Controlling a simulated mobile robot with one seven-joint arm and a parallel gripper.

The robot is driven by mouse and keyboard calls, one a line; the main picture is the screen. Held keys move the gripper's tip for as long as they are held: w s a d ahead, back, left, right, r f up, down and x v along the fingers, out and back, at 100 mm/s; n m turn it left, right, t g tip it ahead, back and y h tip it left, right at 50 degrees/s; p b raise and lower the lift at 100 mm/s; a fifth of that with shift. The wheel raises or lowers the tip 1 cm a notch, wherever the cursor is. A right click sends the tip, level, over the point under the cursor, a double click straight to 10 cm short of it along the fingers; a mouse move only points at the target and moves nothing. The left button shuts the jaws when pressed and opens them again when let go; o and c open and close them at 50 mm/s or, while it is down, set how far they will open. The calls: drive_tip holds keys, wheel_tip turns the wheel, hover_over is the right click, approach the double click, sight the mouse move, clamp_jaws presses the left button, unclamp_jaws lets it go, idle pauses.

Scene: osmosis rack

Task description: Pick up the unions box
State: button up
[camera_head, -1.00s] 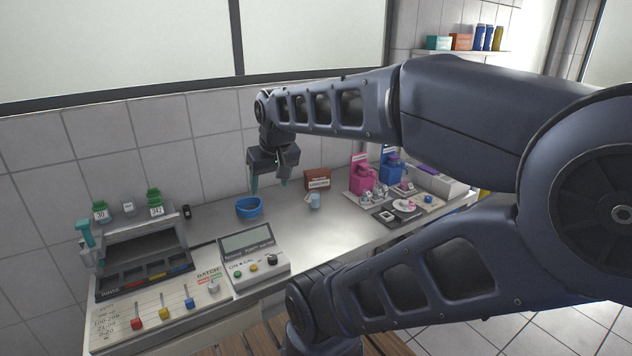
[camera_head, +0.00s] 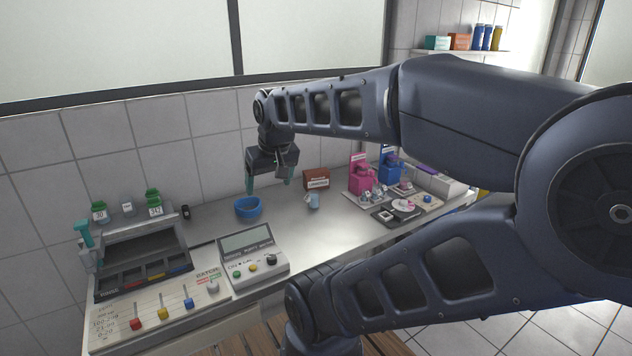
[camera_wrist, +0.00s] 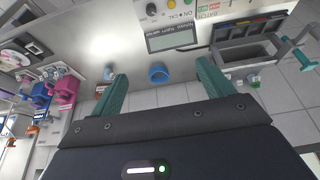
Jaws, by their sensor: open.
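A small reddish-brown box (camera_head: 316,180) with a white label stands at the back of the counter; its lettering is too small to read surely, so I cannot confirm it is the unions box. In the wrist view a brown box (camera_wrist: 101,91) shows partly, beside the left finger. My gripper (camera_head: 269,184) is open and empty, pointing down above the counter, left of the box and apart from it. In the wrist view my gripper (camera_wrist: 162,70) has its two teal fingers spread wide, with the blue bowl (camera_wrist: 158,74) showing between them.
The blue bowl (camera_head: 248,207) sits below my gripper, and a light blue cup (camera_head: 313,200) stands just before the box. Pink and blue devices (camera_head: 362,176) stand to the right. A display console (camera_head: 250,250) is in front. A teal box (camera_head: 438,43) and an orange box (camera_head: 460,42) sit on a wall shelf.

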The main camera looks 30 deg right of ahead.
drive_tip(key=shift+w, duration=0.1)
drive_tip(key=w+d+r+m+g, duration=0.1)
drive_tip(key=w+d+r+m, duration=0.2)
drive_tip(key=w, duration=0.5)
drive_tip(key=w+d+m, duration=0.3)
drive_tip(key=w+d, duration=0.1)
drive_tip(key=w, duration=0.3)
drive_tip(key=m+g+h, duration=0.4)
drive_tip(key=m+g, duration=0.1)
drive_tip(key=m, duration=0.9)
hover_over(316, 171)
drive_tip(key=a, duration=0.3)
drive_tip(key=f, duration=2.2)
drive_tip(key=shift+w+a+f, duration=0.1)
drive_tip(key=shift+w+a, duration=0.1)
drive_tip(key=shift+w, duration=0.15)
drive_tip(key=shift+d+f+m, duration=0.2)
drive_tip(key=shift+f+m, duration=0.1)
drive_tip(key=shift+f, duration=0.1)
drive_tip(key=x, duration=0.9)
drive_tip(key=shift+w+d, duration=0.2)
drive_tip(key=shift+d+f, duration=0.15)
drive_tip(key=shift+f, duration=0.3)
